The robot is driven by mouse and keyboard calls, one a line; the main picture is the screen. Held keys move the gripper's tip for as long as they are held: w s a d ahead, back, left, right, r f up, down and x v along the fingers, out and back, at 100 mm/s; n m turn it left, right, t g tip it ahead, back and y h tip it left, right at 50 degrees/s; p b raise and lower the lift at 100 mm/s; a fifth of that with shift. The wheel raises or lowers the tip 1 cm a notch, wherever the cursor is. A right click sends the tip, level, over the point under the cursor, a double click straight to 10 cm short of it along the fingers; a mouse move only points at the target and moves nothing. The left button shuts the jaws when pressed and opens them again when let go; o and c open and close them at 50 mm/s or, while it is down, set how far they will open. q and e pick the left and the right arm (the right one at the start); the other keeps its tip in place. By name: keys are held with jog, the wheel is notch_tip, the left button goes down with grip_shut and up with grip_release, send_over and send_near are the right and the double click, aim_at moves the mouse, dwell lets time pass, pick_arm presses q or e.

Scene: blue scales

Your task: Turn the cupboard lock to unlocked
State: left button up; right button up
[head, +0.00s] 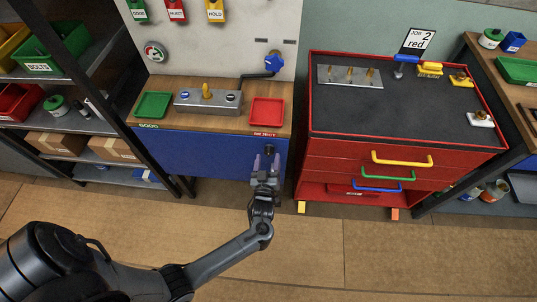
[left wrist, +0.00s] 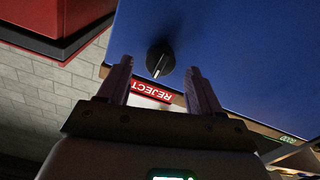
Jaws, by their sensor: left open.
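The cupboard (head: 205,155) is a blue front below a wooden worktop. Its lock (head: 269,149) is a small dark round knob near the cupboard's upper right corner. In the left wrist view the lock (left wrist: 160,60) is a black disc with a pale-edged bar across it, on the blue panel (left wrist: 225,50). My left gripper (head: 266,162) is just in front of the lock, with its purple-grey fingers apart. In the left wrist view the open fingers (left wrist: 160,75) stand on either side of the lock's line, with nothing between them. Contact with the lock cannot be told. My right gripper is not in view.
A red REJECT label (left wrist: 150,92) is on the worktop edge beside the lock. A red tool cabinet (head: 400,150) with coloured drawer handles stands to the right. A green tray (head: 153,105) and red tray (head: 267,111) sit on the worktop (head: 250,88). Shelving is at left.

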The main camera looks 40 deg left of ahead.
aim_at(268, 155)
pick_arm(q)
jog(key=shift+x, duration=1.1)
jog(key=shift+w+a, duration=0.3)
jog(key=shift+w, duration=0.15)
jog(key=shift+c, duration=0.2)
jog(key=c, duration=1)
